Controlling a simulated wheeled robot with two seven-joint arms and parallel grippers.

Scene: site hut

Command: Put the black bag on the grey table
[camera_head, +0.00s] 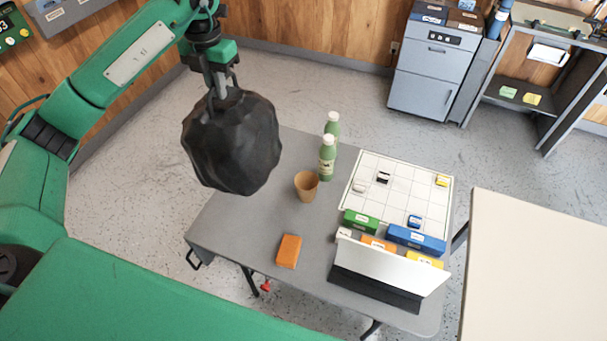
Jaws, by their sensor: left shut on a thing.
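The black bag (232,145) is a lumpy, dark, faceted bundle. My left gripper (219,92) is shut on its top and holds it hanging upright. The bag appears above the left back part of the grey table (235,220) and hides part of that edge. I cannot tell exactly how high it is, but it looks clear of the tabletop. The gripper's fingertips are partly sunk into the bag's top. My right gripper is not in view.
On the table stand two green bottles (327,158), a tan cup (306,185), an orange block (289,251), a white grid board (397,190) and a white upright panel (391,264) with coloured boxes. The table's left front area is bare. A cream surface (540,270) lies right.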

